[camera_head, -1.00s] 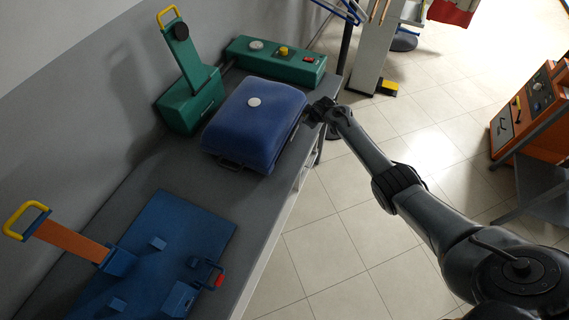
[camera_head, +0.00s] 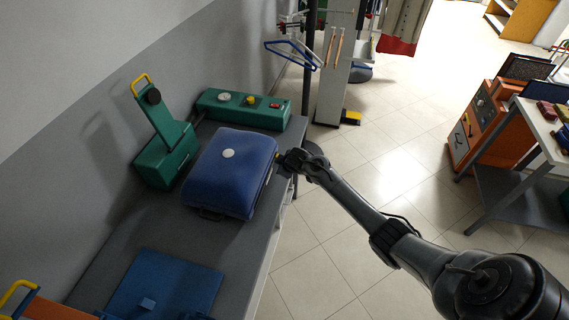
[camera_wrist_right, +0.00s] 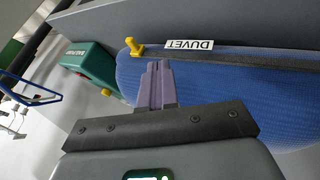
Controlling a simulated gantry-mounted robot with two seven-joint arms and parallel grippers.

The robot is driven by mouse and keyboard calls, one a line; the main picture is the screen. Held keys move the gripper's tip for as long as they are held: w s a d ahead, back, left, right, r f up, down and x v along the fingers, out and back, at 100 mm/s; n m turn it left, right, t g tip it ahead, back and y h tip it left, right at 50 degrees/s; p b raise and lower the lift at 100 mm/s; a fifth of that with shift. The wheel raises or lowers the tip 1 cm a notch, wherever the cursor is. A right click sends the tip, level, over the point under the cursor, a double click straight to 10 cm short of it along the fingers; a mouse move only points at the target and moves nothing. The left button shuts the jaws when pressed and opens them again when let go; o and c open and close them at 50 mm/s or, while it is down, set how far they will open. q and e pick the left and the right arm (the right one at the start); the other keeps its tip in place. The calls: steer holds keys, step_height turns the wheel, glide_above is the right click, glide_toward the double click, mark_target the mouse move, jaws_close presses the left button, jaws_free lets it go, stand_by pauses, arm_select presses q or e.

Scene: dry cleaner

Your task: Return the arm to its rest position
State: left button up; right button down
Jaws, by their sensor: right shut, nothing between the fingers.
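My right arm comes in from the right in the head view. Its gripper (camera_head: 283,158) is at the right side of the blue padded case (camera_head: 230,172), which has a round white knob on top. In the right wrist view the gripper's fingers (camera_wrist_right: 157,68) are shut together with nothing between them. They point at the case's blue fabric (camera_wrist_right: 215,90), close to a yellow peg (camera_wrist_right: 134,46) and a white label reading DUVET (camera_wrist_right: 188,44). I cannot tell whether they touch it. My left gripper is not in view.
The case stands on a grey bench (camera_head: 115,250) with a green lever device (camera_head: 167,155), a green control box (camera_head: 243,109) and a blue plate (camera_head: 170,285). A rail stand with hangers (camera_head: 293,52) is beyond. An orange machine (camera_head: 490,120) stands right; tiled floor between is open.

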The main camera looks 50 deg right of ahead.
steer(key=s+a+f+n+g+y, duration=0.1)
steer(key=s+a+f, duration=0.4)
steer(key=s+f, duration=0.15)
steer(key=s+a+f+g, duration=0.1)
steer(key=s+a+f, duration=0.45)
steer(key=s, duration=0.25)
steer(key=s+a+r+g+y, duration=0.15)
steer(key=s+a+r, duration=0.25)
steer(key=s+a, duration=1.15)
steer(key=s+a+r+m+p, duration=0.1)
steer(key=a+r+p, duration=0.1)
steer(key=r+p, duration=0.8)
steer(key=s+a+r+m+p, duration=0.2)
steer(key=r+p, duration=0.8)
steer(key=r, duration=1.5)
steer(key=shift+y+p, duration=0.3)
steer(key=shift+y, duration=0.15)
